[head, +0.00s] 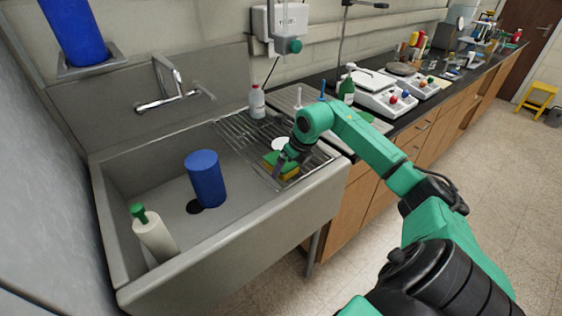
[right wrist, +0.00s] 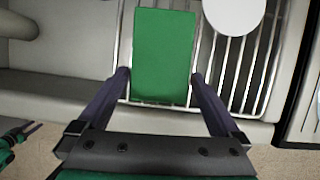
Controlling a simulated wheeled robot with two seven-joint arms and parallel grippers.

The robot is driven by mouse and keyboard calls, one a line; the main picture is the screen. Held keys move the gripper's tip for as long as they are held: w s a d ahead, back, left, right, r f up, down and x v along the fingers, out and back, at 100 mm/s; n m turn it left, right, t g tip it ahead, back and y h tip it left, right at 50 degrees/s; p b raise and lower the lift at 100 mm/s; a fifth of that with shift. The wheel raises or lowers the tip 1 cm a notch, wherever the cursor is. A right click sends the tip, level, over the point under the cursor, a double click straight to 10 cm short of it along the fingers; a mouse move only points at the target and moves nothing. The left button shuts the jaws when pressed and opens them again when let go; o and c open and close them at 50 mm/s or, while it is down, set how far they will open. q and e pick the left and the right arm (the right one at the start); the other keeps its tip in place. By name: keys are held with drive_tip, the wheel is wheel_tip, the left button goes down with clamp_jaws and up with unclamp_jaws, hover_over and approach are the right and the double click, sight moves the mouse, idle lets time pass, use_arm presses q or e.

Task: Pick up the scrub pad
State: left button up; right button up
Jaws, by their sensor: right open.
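The scrub pad (head: 281,163) has a green top and a yellow side, and lies on the wire rack (head: 232,136) over the right part of the sink. In the right wrist view the green pad (right wrist: 164,56) is upright in the picture, its near end between the fingers. My right gripper (head: 279,170) is open at the pad, and in the right wrist view its dark fingers (right wrist: 161,76) stand on either side of the pad, with small gaps. The fingers partly hide the pad in the head view.
A white round item (right wrist: 233,14) lies on the rack beyond the pad. A white bottle (head: 257,101) stands at the rack's back. A blue cylinder (head: 205,179) and a green-capped bottle (head: 153,233) stand in the sink (head: 130,166). The sink's front rim is close to the gripper.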

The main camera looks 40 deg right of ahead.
drive_tip(key=c, duration=1.2)
drive_tip(key=shift+o, duration=0.2)
